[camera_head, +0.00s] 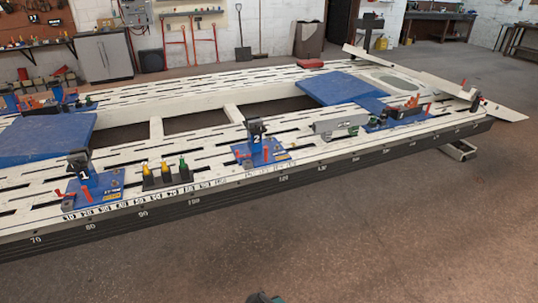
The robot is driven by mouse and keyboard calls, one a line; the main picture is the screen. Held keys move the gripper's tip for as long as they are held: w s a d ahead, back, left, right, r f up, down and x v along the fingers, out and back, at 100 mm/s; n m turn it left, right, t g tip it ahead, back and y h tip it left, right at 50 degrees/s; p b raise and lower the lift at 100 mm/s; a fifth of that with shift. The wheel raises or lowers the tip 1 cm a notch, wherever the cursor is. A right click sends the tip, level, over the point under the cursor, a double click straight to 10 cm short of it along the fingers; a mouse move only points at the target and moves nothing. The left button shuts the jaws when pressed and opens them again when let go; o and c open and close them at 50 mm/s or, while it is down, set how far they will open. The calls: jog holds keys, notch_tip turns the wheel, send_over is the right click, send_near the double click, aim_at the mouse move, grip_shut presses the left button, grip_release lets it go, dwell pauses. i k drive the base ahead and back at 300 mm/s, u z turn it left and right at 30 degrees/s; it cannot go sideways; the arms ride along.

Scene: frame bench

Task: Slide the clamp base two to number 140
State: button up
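Clamp base two (243,153) is a blue plate on the near rail of the white slotted frame bench (215,172). It carries a dark upright clamp marked 2 (257,138) and red handles. It stands left of the side mark that reads about 120 (283,178). A mark like 130 (322,168) is farther right; the marks beyond it are too small to read surely, so I cannot make out 140. My gripper is not in view. A small dark and teal part (262,298) shows at the bottom edge, too cut off to identify.
Clamp base one (106,193) stands left on the same rail, beside several coloured-top bottles (166,172). A grey metal piece (340,123) and another blue base (395,120) stand on the rail to the right of base two. The floor in front (360,240) is clear.

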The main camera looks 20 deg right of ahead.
aim_at(263, 151)
jog(key=k, duration=0.65)
jog(key=z, duration=0.5)
jog(key=i, duration=1.55)
jog(key=u, duration=0.6)
jog(key=i, duration=0.7)
jog(key=u, duration=0.5)
